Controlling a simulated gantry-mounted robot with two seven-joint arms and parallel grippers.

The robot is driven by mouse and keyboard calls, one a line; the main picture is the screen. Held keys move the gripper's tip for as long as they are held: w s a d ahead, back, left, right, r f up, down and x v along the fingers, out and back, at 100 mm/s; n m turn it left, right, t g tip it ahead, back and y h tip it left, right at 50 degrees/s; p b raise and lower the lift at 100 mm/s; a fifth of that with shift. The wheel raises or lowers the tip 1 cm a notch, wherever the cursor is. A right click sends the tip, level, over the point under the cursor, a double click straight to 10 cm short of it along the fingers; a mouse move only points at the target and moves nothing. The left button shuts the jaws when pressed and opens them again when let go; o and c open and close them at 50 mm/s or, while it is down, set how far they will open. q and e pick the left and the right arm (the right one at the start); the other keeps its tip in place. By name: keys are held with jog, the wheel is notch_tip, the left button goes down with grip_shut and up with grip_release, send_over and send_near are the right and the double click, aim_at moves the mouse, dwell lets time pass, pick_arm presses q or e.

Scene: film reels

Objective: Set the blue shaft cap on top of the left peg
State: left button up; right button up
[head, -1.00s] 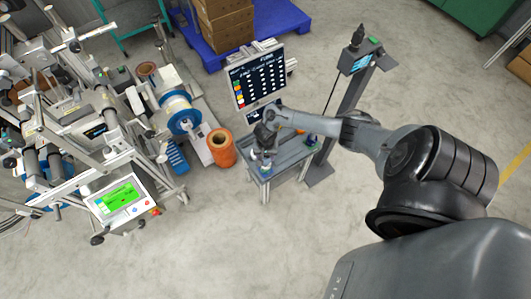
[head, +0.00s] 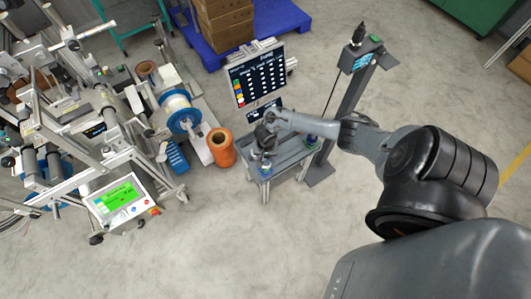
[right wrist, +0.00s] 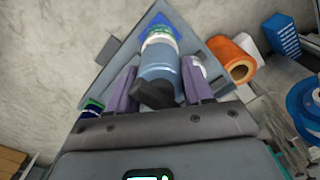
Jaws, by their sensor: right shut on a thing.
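My right gripper (head: 263,143) is over the small grey cart. In the right wrist view its two purple fingers (right wrist: 158,88) are shut on a pale blue cylinder (right wrist: 161,63) with a dark, angular near end and a green-and-white band farther down. I cannot tell whether the held cylinder is the blue shaft cap. A reel with blue flanges (head: 178,103) is on the machine at left. I cannot make out the left peg for certain. My left gripper is not in view.
The grey cart (head: 285,161) carries a small green and blue item (head: 311,140). An orange roll (head: 221,148) stands on the floor left of it. A monitor (head: 257,73) and a dark post (head: 343,100) stand behind. Open floor lies in front.

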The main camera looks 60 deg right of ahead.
jog(key=shift+f, duration=0.35)
jog(key=shift+f, duration=0.3)
jog(key=o, duration=1.2)
jog(key=shift+o, duration=0.4)
notch_tip(320, 180, up, 11)
jog(key=p, duration=0.4)
jog(key=shift+f+p, duration=0.15)
jog(key=shift+p, duration=0.2)
